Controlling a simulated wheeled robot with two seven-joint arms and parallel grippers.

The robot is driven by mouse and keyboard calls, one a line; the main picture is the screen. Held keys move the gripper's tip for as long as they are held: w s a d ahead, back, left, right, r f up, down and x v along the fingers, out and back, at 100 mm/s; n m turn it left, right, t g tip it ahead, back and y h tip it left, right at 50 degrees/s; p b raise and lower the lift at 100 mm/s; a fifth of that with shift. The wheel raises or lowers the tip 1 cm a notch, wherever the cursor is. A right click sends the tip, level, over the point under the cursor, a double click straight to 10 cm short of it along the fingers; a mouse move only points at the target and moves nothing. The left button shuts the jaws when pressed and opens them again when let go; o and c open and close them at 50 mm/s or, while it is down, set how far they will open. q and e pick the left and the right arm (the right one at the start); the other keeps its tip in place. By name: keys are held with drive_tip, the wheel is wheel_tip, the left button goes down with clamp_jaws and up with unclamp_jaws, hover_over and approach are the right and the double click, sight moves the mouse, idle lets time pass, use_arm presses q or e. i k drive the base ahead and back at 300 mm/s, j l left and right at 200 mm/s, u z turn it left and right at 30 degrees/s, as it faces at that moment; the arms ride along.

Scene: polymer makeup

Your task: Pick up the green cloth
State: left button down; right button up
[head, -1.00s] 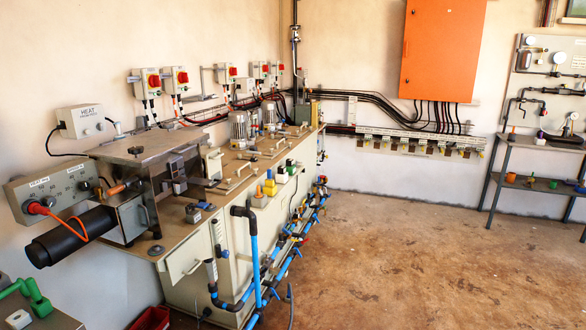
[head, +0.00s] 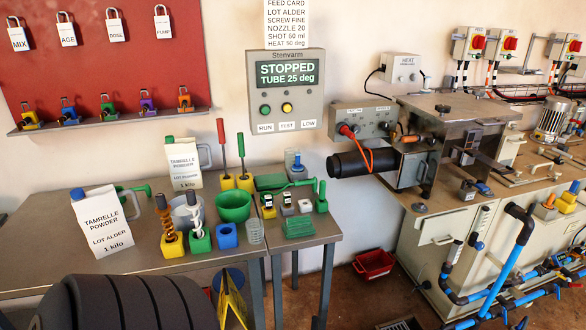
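A green cloth (head: 298,226) lies folded flat near the front edge of the small grey side table (head: 325,229) in the head view. It sits in front of several small blocks with green, yellow and white parts. Neither of my grippers shows in the head view.
A grey bench to the left holds two white powder cartons (head: 103,222), a green bowl (head: 233,206), a blue block (head: 227,236) and a clear cup (head: 255,232). A black cylinder (head: 364,162) juts out on the right. A red bin (head: 374,264) stands on the floor.

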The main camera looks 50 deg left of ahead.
sight(299, 226)
drive_tip(key=u, duration=1.6)
